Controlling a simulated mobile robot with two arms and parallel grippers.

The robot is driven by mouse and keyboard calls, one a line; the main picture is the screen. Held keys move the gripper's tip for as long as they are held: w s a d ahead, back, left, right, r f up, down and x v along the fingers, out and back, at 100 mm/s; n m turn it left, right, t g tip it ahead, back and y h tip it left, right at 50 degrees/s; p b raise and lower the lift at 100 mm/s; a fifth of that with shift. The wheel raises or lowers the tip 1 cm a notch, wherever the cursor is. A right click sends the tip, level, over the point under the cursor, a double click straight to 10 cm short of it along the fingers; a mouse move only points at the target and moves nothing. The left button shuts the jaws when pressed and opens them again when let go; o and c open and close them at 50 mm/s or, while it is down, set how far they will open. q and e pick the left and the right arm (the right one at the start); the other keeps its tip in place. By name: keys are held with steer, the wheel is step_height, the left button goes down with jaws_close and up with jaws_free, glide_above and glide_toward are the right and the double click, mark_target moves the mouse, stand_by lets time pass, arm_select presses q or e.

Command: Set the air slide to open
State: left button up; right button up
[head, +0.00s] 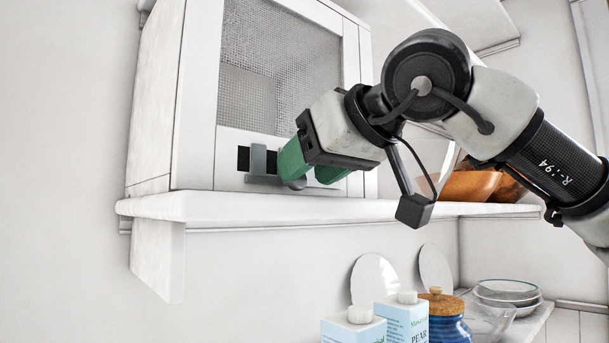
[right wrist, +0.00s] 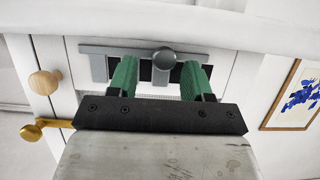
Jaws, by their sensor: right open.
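The grey air slide (head: 258,165) sits low on the front of a white cabinet with a mesh panel. Black vent slots show beside its grey bars. In the right wrist view the slide (right wrist: 98,63) has a round grey knob (right wrist: 166,60). My right gripper (head: 312,176) has green fingers and is open in front of the slide. In the wrist view its fingers (right wrist: 160,68) stand on either side of the knob, with gaps. Whether the fingertips reach past the knob is hard to tell. In the head view the fingers hide the slide's right part.
The cabinet stands on a white shelf (head: 240,207) whose edge runs just below the slide. An orange-brown bowl (head: 468,186) is right on that shelf. Below are cartons (head: 354,328), a blue jar (head: 447,325) and plates. The wrist view shows a wooden knob (right wrist: 44,82) and brass latch (right wrist: 45,129).

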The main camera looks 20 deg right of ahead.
steer(key=b+v, duration=0.2)
steer(key=v, duration=0.7)
steer(key=shift+d, duration=0.3)
steer(key=shift+s, duration=0.1)
